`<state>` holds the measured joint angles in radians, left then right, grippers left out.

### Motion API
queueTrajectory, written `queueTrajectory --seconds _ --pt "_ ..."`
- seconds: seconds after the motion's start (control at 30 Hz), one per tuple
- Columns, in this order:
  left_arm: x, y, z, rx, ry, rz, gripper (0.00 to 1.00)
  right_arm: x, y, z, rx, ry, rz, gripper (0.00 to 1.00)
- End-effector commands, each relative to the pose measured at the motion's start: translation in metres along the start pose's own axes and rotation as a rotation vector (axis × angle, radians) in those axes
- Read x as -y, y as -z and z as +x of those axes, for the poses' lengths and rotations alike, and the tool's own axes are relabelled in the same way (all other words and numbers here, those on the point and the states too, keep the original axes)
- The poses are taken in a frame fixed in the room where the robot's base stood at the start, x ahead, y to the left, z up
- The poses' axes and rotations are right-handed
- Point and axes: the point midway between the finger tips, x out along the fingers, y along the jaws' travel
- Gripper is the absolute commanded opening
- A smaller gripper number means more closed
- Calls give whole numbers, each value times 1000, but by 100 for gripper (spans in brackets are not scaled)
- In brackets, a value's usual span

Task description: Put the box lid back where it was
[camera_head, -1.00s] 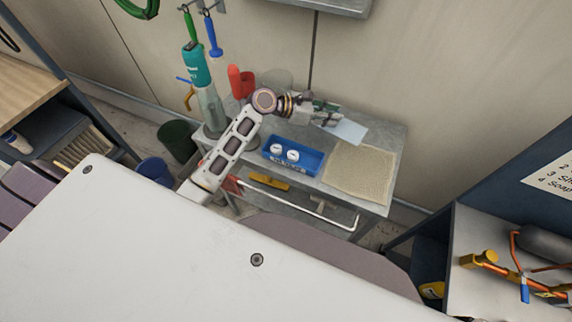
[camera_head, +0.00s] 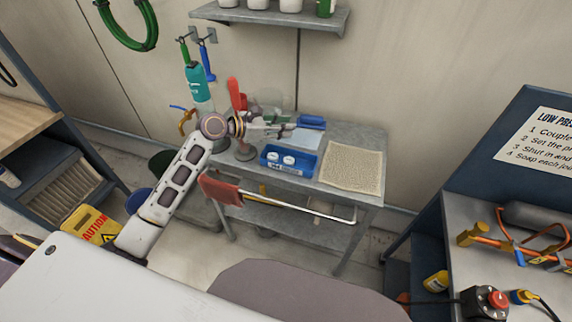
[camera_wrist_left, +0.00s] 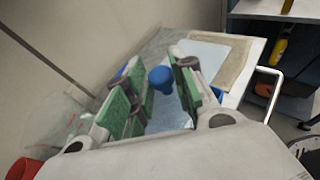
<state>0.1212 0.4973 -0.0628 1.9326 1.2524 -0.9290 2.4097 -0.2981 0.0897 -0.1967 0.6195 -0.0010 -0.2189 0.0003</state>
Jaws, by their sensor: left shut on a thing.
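The box lid (camera_head: 308,138) is a pale bluish plate. It also shows in the left wrist view (camera_wrist_left: 171,112), with a blue knob (camera_wrist_left: 160,78) between the green-padded fingers. My left gripper (camera_head: 283,129) is shut on the lid, which it holds behind the open blue box; it also shows in the left wrist view (camera_wrist_left: 160,85). The gap between lid and table is hard to judge. The blue box (camera_head: 302,170) has a label on its front and holds two white-capped jars. My right gripper is out of view.
A beige mat (camera_head: 351,166) lies right of the box on the grey metal cart (camera_head: 355,196). A blue object (camera_head: 312,121) shows behind the lid. A red-handled tool (camera_head: 235,93) stands to the left. A wall shelf (camera_head: 285,16) is above; a red cloth (camera_head: 221,189) hangs in front.

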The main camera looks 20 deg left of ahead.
Motion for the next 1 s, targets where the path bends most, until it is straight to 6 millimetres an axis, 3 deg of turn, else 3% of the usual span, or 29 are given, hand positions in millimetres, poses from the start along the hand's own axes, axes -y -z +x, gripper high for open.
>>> queueTrajectory --seconds 0.47,1.0 --pt "0 3 1 0 -1 -2 2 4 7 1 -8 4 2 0" --pt "2 58 20 0 -1 -1 2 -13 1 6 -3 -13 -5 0"
